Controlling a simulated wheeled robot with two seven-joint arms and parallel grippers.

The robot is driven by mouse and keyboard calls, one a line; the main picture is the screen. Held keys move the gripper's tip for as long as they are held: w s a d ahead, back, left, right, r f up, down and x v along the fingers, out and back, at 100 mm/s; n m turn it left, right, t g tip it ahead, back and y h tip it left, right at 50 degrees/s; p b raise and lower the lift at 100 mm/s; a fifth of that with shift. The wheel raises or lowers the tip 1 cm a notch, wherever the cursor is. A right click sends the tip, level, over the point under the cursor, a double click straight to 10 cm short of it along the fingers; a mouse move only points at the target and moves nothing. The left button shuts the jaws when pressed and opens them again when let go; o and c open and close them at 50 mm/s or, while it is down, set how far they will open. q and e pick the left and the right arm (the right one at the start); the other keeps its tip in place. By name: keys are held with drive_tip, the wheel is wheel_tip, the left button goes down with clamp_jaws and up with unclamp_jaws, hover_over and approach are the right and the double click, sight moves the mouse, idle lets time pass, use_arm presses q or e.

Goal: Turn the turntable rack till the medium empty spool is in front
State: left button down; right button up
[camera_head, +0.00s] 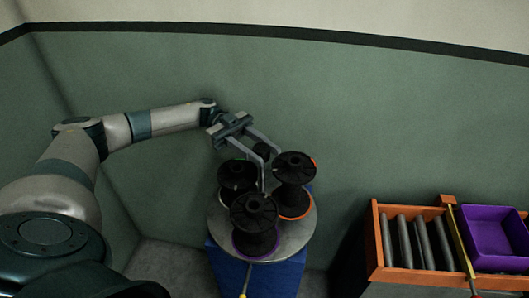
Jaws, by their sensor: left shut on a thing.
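The turntable rack (219,226) is a round grey disc on a blue pedestal (275,278). Three black spools stand upright on it. The front spool (254,215) has a purple ring at its base and is nearest me. The back-left spool (236,178) shows a little green edge. The back-right spool (294,168) has an orange ring at its base. All look bare of wire; which is medium is hard to tell. My right gripper is out of view.
A yellow marker (244,281) shows at the pedestal's front. At right, an orange-brown tray (376,235) holds several grey rods, with a yellow bar (461,240) and a purple bin (490,262) beside them. A green wall stands close behind the rack.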

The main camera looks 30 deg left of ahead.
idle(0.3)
use_arm(q)
drive_tip(key=c, duration=1.2)
unclamp_jaws()
drive_tip(key=shift+r, duration=0.1)
drive_tip(key=shift+r, duration=0.5)
drive_tip(key=r, duration=0.1)
drive_tip(key=d+r+b, duration=0.1)
drive_tip(key=r, duration=0.1)
drive_tip(key=shift+r, duration=0.15)
drive_tip(key=d+r, duration=0.2)
drive_tip(key=d, duration=0.1)
drive_tip(key=d+r+b, duration=0.1)
drive_tip(key=d+r, duration=0.1)
drive_tip(key=d, duration=0.2)
drive_tip(key=d+r+b, duration=0.1)
drive_tip(key=d+r, duration=0.1)
drive_tip(key=d, duration=0.1)
drive_tip(key=shift+d+r, duration=0.25)
drive_tip(key=shift+d, duration=0.15)
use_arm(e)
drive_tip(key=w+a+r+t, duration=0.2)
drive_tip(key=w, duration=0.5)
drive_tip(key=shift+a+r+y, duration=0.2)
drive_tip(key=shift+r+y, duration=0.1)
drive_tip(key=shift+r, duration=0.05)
